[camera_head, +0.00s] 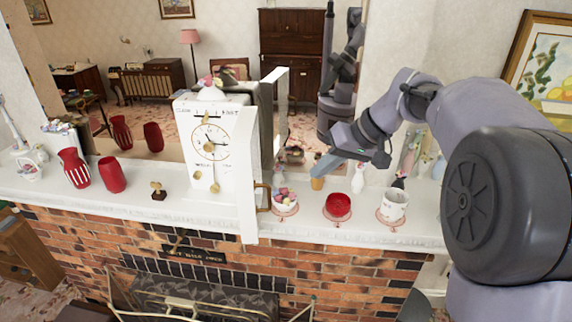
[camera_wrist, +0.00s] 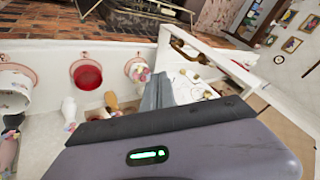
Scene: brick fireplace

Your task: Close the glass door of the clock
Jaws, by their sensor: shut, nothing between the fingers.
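The white clock (camera_head: 208,145) stands on the mantel with its dial facing out. Its door (camera_head: 248,185) is swung open on the right side and juts forward past the mantel's front edge.
A flowered bowl (camera_head: 285,201), red bowl (camera_head: 338,206) and white cup (camera_head: 393,206) stand right of the door. A small tan cup (camera_head: 317,183) is close to my fingers. A mirror backs the mantel.

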